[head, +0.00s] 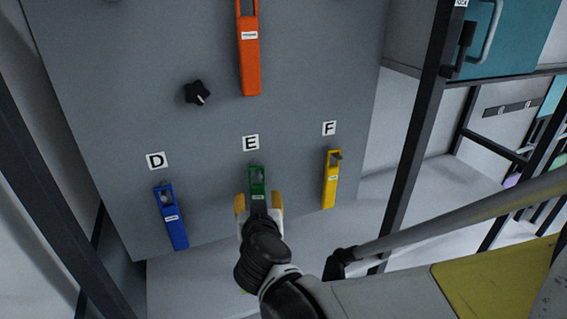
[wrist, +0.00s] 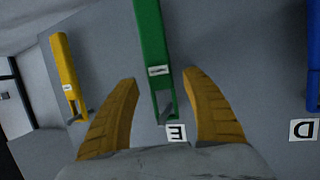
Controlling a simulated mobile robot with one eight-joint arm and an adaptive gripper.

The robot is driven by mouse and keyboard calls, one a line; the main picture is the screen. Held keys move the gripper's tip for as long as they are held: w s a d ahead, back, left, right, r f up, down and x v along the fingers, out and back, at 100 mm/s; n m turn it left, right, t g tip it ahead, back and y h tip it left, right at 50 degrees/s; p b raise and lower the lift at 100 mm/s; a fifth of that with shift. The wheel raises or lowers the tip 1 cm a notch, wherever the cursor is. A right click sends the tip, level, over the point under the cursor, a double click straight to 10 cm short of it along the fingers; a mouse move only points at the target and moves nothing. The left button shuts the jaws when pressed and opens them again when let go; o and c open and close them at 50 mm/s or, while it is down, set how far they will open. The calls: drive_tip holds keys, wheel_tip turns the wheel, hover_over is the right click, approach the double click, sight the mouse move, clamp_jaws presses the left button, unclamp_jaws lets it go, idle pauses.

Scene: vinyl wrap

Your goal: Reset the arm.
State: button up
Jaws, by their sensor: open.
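My gripper (head: 258,203) is in front of the grey panel (head: 130,85), at the green tool (head: 257,180) that hangs below the label E (head: 250,142). In the wrist view my gripper (wrist: 160,88) is open, with one yellow finger on each side of the green tool (wrist: 151,40). Gaps show between the fingers and the tool there. In the head view my wrist and gripper hide the lower part of the green tool.
A blue tool (head: 171,218) hangs below label D (head: 156,161) on the left. A yellow tool (head: 331,182) hangs below label F (head: 329,128) on the right. Above are an orange tool (head: 249,55) and a black knob (head: 197,93). A dark post (head: 415,140) stands at right.

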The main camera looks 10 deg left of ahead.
drive_tip(key=v, duration=0.8)
drive_tip(key=d+f+m+g+h+b, duration=0.15)
drive_tip(key=d+f+b, duration=0.4)
drive_tip(key=d, duration=0.55)
drive_tip(key=d+f+m+g+h+b, duration=0.1)
drive_tip(key=d+f+g+h+b, duration=0.15)
drive_tip(key=d+f+b, duration=0.6)
drive_tip(key=s+d+f+g+b, duration=0.1)
drive_tip(key=s+d+f+b, duration=0.1)
drive_tip(key=s+d+f, duration=0.2)
drive_tip(key=s+d+f+g+b, duration=0.2)
drive_tip(key=s+d+f, duration=0.2)
drive_tip(key=s+d, duration=0.3)
drive_tip(key=shift+d+f+m+b, duration=0.25)
drive_tip(key=shift+d+m+b, duration=0.15)
drive_tip(key=shift+d, duration=0.7)
